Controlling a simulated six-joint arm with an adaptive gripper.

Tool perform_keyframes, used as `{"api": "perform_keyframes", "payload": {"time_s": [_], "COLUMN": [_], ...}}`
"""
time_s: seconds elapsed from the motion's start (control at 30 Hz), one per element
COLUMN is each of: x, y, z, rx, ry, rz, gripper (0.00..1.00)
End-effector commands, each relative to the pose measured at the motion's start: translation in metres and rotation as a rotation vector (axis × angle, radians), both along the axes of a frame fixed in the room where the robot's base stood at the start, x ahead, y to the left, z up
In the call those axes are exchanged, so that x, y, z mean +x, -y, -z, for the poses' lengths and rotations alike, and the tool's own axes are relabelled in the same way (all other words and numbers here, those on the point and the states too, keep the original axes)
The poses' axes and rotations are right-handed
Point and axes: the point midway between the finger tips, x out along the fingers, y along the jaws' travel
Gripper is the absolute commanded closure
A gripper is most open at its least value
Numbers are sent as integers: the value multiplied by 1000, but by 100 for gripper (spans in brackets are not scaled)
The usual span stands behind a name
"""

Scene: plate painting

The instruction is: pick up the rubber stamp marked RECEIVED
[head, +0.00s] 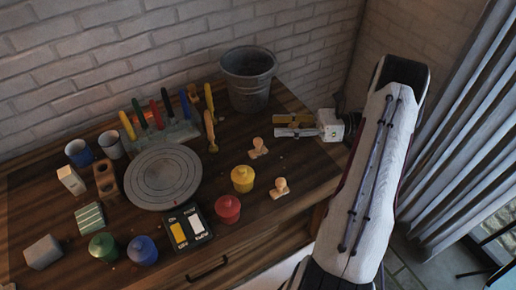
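Two small light-wood stamps stand on the table. One stamp (258,148) is at the right of the table, just below and left of my gripper in the picture. The other stamp (279,189) is nearer the table's front right edge, beside the yellow jar. No marking can be read on either, so I cannot tell which says RECEIVED. My gripper (276,125) reaches in from the right, fingers pointing left. Its two fingers are apart with nothing between them, and it touches neither stamp.
A metal bucket (248,79) stands behind my gripper. A yellow jar (243,179) and red jar (227,209) stand near the stamps. A grey turntable (163,180), a rack of coloured tools (170,136) and a black paint tray (187,229) lie further left.

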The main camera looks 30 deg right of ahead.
Motion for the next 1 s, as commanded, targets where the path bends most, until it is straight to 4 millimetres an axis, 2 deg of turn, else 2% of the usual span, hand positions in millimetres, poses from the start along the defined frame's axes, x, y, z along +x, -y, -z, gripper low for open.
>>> {"api": "perform_keyframes", "payload": {"time_s": [0.47, 1.0], "x": [0, 0], "y": [0, 0], "z": [5, 59], "rx": [0, 1], "ry": [-1, -2], "rz": [1, 1], "gripper": [60, 60]}}
